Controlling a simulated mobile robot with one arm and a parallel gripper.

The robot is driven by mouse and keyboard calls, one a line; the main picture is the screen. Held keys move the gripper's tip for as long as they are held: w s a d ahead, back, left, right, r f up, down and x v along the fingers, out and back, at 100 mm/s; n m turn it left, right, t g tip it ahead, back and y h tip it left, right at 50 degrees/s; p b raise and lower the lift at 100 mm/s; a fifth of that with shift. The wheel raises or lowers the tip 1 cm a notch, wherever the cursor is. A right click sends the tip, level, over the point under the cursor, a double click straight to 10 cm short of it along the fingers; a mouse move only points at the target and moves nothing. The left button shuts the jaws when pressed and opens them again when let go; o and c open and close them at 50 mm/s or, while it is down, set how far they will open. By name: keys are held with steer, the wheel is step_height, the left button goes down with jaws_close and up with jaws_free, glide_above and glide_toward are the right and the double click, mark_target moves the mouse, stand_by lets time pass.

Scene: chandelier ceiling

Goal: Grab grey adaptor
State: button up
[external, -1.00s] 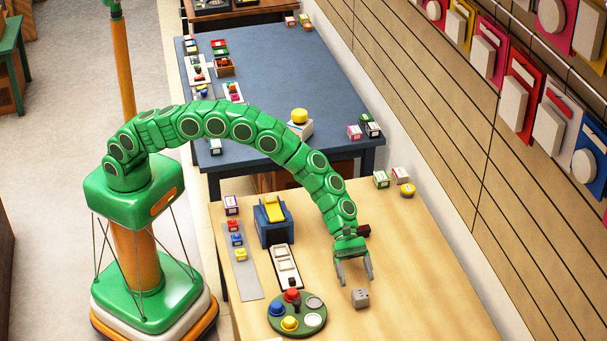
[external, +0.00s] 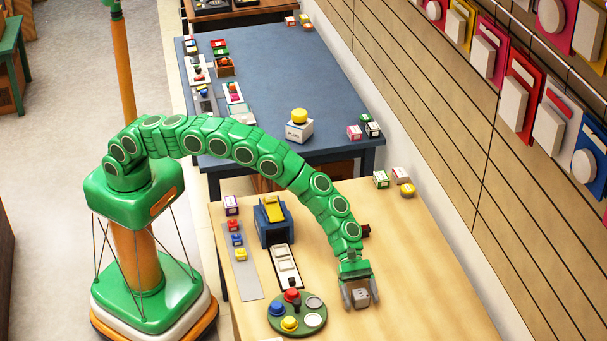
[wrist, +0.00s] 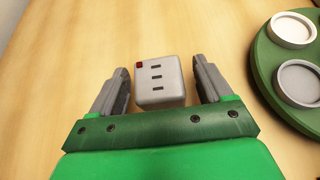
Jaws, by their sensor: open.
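The grey adaptor (external: 360,295) is a small cube-like block on the wooden table (external: 430,270). In the wrist view the adaptor (wrist: 160,82) shows dark slots and a small red square on its top. My gripper (external: 361,301) is open, with one grey finger on each side of the adaptor.
A round green tray (external: 272,310) with coloured knobs and cups stands left of the adaptor; its edge is near my right finger in the wrist view (wrist: 262,75). A dark red block (external: 364,231) lies behind my wrist. The table to the right is clear.

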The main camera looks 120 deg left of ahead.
mark_target(361, 294)
steer(key=shift+c, duration=0.3)
steer(key=shift+r, duration=0.1)
steer(key=c, duration=1)
step_height(361, 294, up, 3)
steer(key=shift+r, duration=0.15)
steer(key=s+r, duration=0.9)
steer(key=s, duration=0.5)
steer(key=shift+a+r, duration=0.35)
